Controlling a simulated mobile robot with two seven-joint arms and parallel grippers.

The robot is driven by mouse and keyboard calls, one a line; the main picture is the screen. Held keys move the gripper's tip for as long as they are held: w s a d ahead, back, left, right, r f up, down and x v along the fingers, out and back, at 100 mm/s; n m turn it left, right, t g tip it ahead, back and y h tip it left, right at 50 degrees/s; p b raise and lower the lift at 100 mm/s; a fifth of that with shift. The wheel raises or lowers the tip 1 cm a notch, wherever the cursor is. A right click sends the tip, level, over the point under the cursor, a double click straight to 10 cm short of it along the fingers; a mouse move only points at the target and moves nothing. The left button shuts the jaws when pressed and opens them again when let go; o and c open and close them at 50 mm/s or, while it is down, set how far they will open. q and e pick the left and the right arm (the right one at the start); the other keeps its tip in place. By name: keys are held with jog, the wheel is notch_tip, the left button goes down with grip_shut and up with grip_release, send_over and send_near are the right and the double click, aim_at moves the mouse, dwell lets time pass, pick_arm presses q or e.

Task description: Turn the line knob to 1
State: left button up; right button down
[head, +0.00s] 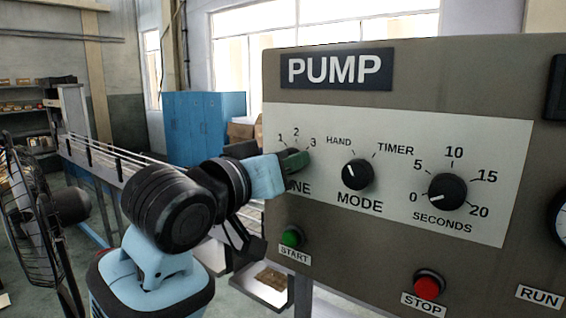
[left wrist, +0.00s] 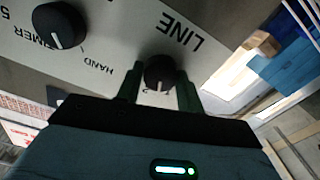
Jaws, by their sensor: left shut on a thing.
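In the head view the left gripper (head: 295,161) covers most of the knob and part of the LINE label. The numbers 1, 2 and 3 show above it there. I cannot tell clearly which number the knob points to. My right gripper is not in view.
The mode knob (head: 358,174) and the seconds knob (head: 447,191) are to the right on the panel. Below are the green start button (head: 291,237) and the red stop button (head: 428,286). A conveyor (head: 110,165) and blue lockers (head: 200,125) stand behind at left.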

pick_arm(q)
jog(key=shift+n, duration=2.2)
jog(key=o, duration=1)
jog(key=v, duration=0.8)
jog(key=shift+w, duration=0.1)
